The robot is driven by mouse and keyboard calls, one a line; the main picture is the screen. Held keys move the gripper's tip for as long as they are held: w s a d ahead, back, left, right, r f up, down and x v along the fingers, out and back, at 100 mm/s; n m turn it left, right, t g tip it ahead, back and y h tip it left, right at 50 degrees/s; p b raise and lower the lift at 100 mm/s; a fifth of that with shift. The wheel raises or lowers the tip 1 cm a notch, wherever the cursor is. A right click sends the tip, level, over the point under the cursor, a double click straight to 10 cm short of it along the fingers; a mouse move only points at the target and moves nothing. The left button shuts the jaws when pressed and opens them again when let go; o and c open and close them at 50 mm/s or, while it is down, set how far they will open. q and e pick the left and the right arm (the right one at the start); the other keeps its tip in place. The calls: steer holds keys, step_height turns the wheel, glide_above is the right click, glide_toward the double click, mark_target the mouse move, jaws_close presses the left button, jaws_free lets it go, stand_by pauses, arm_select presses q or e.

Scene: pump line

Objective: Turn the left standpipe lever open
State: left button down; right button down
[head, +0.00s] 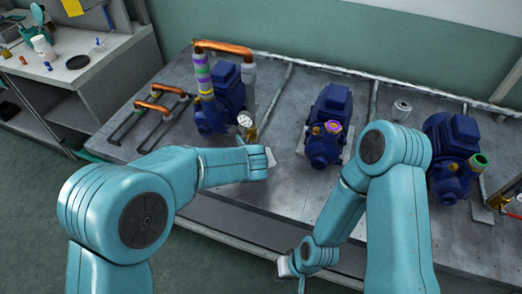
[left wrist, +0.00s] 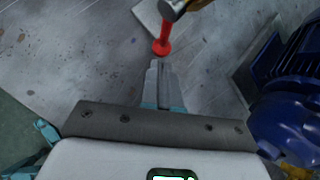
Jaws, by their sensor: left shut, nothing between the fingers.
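The red lever (left wrist: 162,38) shows at the top of the left wrist view, joined to a metal valve fitting (left wrist: 178,7). My left gripper (left wrist: 157,64) has its fingers together and empty, with the tips just below the lever's rounded end. The tips look very close to it; I cannot tell whether they touch. In the head view my left wrist covers most of that gripper and the lever. A brass fitting with a round gauge (head: 245,120) shows just beyond the wrist. My right gripper (head: 286,268) hangs low by the bench's front edge, its fingers not clear.
A blue pump (head: 222,102) stands just beyond my left arm, and its body (left wrist: 295,80) fills the right of the left wrist view. Other blue pumps (head: 328,125) (head: 455,145) stand farther right. Bare bench shows between pumps.

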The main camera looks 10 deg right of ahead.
stand_by(0.3)
arm_select(q)
steer(key=shift+r+p, duration=0.8)
steer(key=shift+r, duration=0.05)
steer(key=shift+s+f, duration=0.1)
steer(key=shift+s, duration=0.05)
